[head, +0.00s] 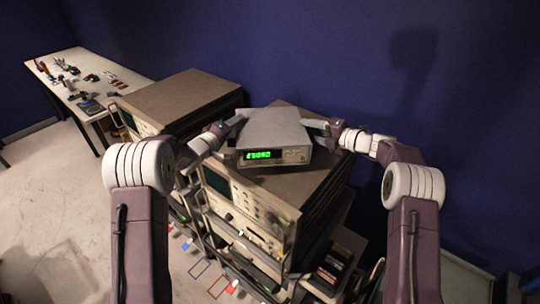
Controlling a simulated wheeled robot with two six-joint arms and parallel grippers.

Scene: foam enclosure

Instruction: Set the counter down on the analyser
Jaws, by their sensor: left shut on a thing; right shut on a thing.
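The counter (272,136), a flat silver-grey box with a green lit display, is level between my two grippers. My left gripper (236,122) is shut on its left side. My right gripper (316,128) is shut on its right side. The analyser (262,210), a large beige instrument with a dark screen and knobs, is directly below the counter. Its brown top shows around the counter's front and right. I cannot tell whether the counter touches that top or hangs just above it. The counter hides the middle of the top.
Another beige instrument (182,98) stands close by on the left. Cables and shelves (250,262) lie below the analyser's front. A white table (78,85) with small parts stands at the far left. A blue wall (300,50) is behind.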

